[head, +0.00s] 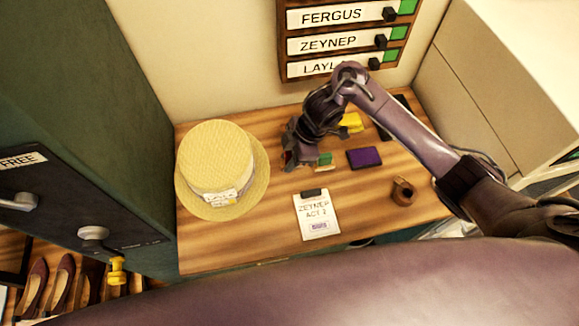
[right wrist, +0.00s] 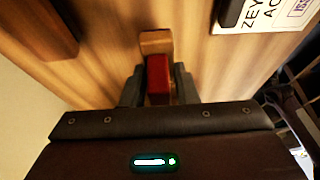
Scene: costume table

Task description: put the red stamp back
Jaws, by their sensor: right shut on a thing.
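My right gripper (head: 289,162) is over the left-middle of the table, just right of the straw hat. In the right wrist view, my right gripper (right wrist: 158,88) is shut on the red stamp (right wrist: 158,75), with its red part between the two fingers and a wooden end sticking out beyond them. In the head view the red stamp is mostly hidden by the gripper. I cannot tell whether it touches the table. A green stamp (head: 324,160) sits just right of the gripper. My left gripper is not in view.
The straw hat (head: 218,158) stands at the left of the wooden table (head: 258,250). A purple pad (head: 364,158), a yellow item (head: 352,122), a clipboard (head: 316,218) and a brown ring-shaped item (head: 402,190) also lie there. A name board (head: 340,43) hangs behind. The front left is clear.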

